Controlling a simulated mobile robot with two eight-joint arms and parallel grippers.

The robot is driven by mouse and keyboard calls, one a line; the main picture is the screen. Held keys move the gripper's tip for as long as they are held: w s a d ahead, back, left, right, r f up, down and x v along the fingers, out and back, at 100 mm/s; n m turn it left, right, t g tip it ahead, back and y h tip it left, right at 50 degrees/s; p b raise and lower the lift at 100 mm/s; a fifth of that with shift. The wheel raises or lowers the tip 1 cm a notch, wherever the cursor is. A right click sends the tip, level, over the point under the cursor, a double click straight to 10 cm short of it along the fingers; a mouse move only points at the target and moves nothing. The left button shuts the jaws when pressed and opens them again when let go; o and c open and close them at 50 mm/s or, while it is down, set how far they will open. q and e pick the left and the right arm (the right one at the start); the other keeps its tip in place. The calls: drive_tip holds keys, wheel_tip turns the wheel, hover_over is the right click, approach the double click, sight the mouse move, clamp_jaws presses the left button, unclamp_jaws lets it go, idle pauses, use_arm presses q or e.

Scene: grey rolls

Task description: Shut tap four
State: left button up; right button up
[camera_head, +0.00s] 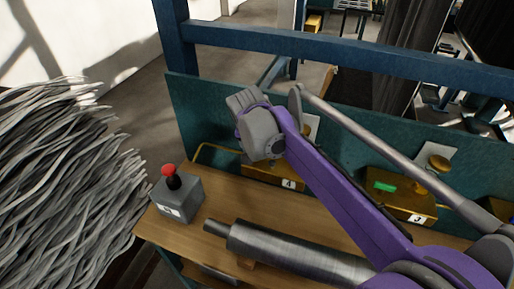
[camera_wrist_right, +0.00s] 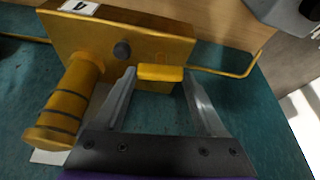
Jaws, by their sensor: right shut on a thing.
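The tap four unit is a yellow metal box (camera_head: 262,173) labelled 4, on the wooden bench against the teal back panel. In the right wrist view this box (camera_wrist_right: 140,40) shows a dark round knob (camera_wrist_right: 122,49), a ringed yellow cylinder (camera_wrist_right: 68,100) and a small yellow tap handle (camera_wrist_right: 160,73). My right gripper (camera_wrist_right: 160,76) has its two fingers on either side of the small yellow handle and is shut on it. In the head view my right wrist hides the fingers and the upper part of the box. My left gripper is not in view.
A grey box with a red-topped lever (camera_head: 180,200) stands at the bench's left end. A metal roller (camera_head: 290,252) lies along the front. Box three (camera_head: 395,198), with a green light, stands right. Grey strands (camera_head: 60,190) heap at left. A blue rail (camera_head: 350,52) crosses behind.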

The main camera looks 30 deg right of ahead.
drive_tip(key=shift+m, duration=0.4)
drive_tip(key=o, duration=1.3)
drive_tip(key=v, duration=1)
drive_tip(key=shift+a+r, duration=0.2)
drive_tip(key=shift+r, duration=0.2)
